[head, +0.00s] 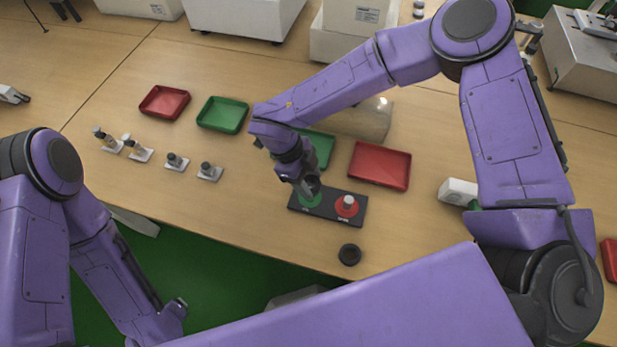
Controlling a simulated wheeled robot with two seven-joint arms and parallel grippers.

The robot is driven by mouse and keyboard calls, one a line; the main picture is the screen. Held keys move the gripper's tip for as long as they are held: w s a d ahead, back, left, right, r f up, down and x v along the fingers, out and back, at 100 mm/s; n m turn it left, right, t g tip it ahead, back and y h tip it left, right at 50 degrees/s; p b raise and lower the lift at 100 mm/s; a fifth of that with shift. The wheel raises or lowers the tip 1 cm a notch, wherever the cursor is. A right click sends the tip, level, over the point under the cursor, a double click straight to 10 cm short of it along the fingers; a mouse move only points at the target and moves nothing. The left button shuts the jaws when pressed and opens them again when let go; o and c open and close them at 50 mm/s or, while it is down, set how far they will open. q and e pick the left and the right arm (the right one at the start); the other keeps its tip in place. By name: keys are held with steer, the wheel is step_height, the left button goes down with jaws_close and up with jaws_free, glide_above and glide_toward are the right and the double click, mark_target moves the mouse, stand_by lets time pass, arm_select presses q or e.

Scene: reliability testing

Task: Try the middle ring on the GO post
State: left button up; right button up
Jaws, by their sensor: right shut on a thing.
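A dark gauge base (327,210) lies near the table's front edge. Its green GO disc (311,201) is on the left, its red disc (347,206) with a pale upright post on the right. My right gripper (309,187) points down over the green disc and is shut on a dark ring, mostly hidden by the fingers. The GO post is hidden there too, so I cannot tell whether the ring is around it or above it. Another dark ring (349,255) lies on the table in front of the base. My left arm is at lower left; its fingers cannot be made out.
Red trays (165,102) (380,166) and green trays (222,114) (322,148) lie behind the base. Several small parts on pale plates (208,172) stand in a row to the left. A white block (458,191) is to the right. The table between the row and the base is clear.

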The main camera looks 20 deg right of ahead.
steer(key=shift+w, duration=0.1)
steer(key=shift+f+b, duration=1.05)
steer(key=shift+f, duration=1.4)
steer(key=shift+r, duration=0.1)
stand_by(0.4)
steer(key=shift+r+p, duration=3.3)
